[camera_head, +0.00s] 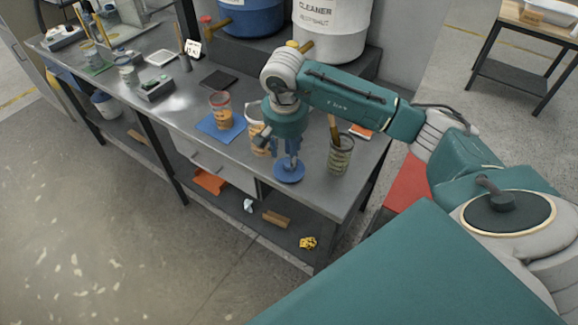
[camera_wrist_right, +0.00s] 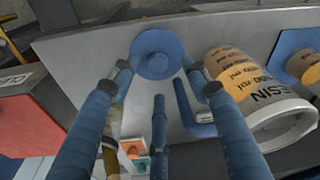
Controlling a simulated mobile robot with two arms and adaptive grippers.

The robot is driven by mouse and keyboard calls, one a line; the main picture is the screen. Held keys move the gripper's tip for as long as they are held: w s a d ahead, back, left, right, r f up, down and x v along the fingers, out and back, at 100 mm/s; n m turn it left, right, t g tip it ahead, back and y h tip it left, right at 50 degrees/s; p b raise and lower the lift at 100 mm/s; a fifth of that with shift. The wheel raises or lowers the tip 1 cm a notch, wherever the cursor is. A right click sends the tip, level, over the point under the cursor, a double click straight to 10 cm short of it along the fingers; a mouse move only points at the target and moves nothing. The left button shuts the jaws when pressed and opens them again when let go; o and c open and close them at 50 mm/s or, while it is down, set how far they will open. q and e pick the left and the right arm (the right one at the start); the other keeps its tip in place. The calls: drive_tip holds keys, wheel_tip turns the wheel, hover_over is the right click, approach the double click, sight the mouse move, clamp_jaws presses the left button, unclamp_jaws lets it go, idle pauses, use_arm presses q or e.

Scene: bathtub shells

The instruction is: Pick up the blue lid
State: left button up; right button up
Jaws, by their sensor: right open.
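The blue lid (camera_head: 289,172) is a round disc with a raised centre knob, lying flat on the grey metal workbench (camera_head: 335,190) near its front edge. It also shows at the top middle of the right wrist view (camera_wrist_right: 157,53). My right gripper (camera_head: 287,157) points down directly over the lid. In the wrist view its blue fingers (camera_wrist_right: 160,80) are spread, with the lid between and beyond the tips; whether they touch it I cannot tell. My left gripper is not in view.
A labelled tub (camera_head: 256,137) stands just left of my right gripper and a jar with brushes (camera_head: 340,155) just right. An orange-filled cup (camera_head: 222,112) stands on a blue mat (camera_head: 207,128). Large cleaner drums (camera_head: 330,30) stand behind. The bench front left of the lid is clear.

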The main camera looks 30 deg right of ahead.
wheel_tip(320, 180, down, 4)
drive_tip(key=shift+d+r+p, duration=0.15)
drive_tip(key=shift+r+p, duration=0.1)
drive_tip(key=shift+p, duration=0.45)
drive_tip(key=shift+w+f, duration=0.1)
drive_tip(key=shift+f, duration=0.2)
drive_tip(key=c, duration=1.1)
